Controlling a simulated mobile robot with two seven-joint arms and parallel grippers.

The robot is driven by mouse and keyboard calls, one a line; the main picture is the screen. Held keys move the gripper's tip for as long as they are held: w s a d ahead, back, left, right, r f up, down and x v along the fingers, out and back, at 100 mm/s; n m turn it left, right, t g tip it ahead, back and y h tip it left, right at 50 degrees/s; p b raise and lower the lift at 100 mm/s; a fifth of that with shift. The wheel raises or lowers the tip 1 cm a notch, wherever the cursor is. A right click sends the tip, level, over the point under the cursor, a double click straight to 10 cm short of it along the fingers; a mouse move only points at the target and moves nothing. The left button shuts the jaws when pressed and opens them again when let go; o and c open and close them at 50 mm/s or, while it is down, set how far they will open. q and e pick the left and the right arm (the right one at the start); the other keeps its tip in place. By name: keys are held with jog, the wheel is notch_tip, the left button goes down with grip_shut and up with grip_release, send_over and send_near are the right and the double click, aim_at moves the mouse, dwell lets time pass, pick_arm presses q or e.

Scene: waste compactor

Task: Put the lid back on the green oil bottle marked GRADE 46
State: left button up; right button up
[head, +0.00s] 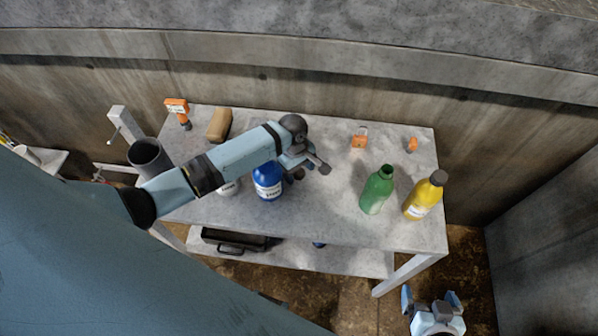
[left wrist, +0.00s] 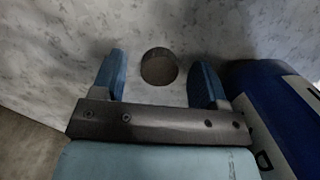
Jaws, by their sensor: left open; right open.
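The green bottle (head: 377,190) stands upright on the table's right half, its neck bare with no lid on it. I cannot read a grade marking on it. My left gripper (head: 304,166) is over the middle of the table, left of the green bottle. In the left wrist view, my left gripper (left wrist: 158,80) is open, with a dark round lid (left wrist: 159,67) lying on the table between its fingertips, apart from both. In the head view the gripper largely hides that spot. My right gripper (head: 431,298) is open and empty, low in front of the table's right end.
A blue bottle (head: 267,182) stands close beside the left gripper, also in the left wrist view (left wrist: 278,115). A yellow bottle (head: 421,199) with a dark cap stands right of the green one. An orange padlock (head: 359,141) lies behind. The table (head: 330,215) is clear at front centre.

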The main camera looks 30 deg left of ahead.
aim_at(299, 172)
pick_arm(q)
jog(key=c, duration=1.1)
jog(key=shift+o, duration=0.2)
jog(key=shift+r, duration=0.1)
notch_tip(299, 172, up, 20)
jog(key=shift+p, duration=0.3)
